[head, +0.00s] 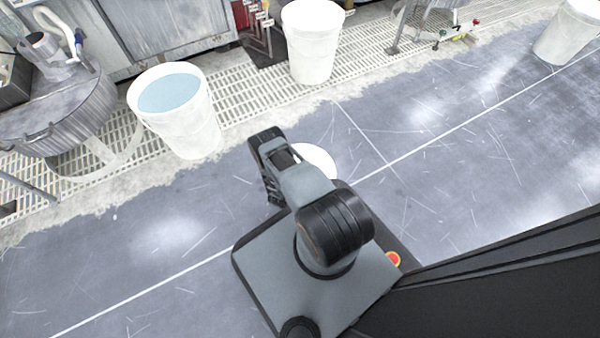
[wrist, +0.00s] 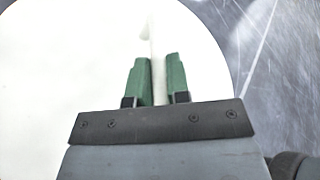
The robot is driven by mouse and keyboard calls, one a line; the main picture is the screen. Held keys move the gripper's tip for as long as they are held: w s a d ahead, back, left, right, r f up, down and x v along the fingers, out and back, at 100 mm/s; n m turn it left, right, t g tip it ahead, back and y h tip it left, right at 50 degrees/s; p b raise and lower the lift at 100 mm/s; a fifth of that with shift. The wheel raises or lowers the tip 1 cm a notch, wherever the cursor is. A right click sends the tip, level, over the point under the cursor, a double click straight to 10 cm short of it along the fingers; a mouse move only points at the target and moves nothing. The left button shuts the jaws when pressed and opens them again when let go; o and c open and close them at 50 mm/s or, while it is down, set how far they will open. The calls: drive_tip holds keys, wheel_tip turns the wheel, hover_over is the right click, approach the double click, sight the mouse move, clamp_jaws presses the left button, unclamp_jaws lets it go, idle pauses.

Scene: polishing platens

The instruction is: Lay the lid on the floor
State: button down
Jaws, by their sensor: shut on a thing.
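The white round lid (wrist: 60,70) fills most of the wrist view. My gripper (wrist: 158,78) has two green fingers shut on a thin upright white part at the lid's middle, which looks like its handle. In the head view, part of the white lid (head: 318,158) shows behind my arm, over the grey floor (head: 420,200). My arm hides the rest of the lid and the fingers there. I cannot tell whether the lid touches the floor or hangs above it.
An open white bucket (head: 190,135) with bluish liquid stands at the left. Another white bucket (head: 312,45) stands at the back on pale grating (head: 250,88). A third white bucket (head: 566,35) is at the far right. The scratched floor to the right is clear.

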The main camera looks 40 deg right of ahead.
drive_tip(key=c, duration=1.1)
unclamp_jaws()
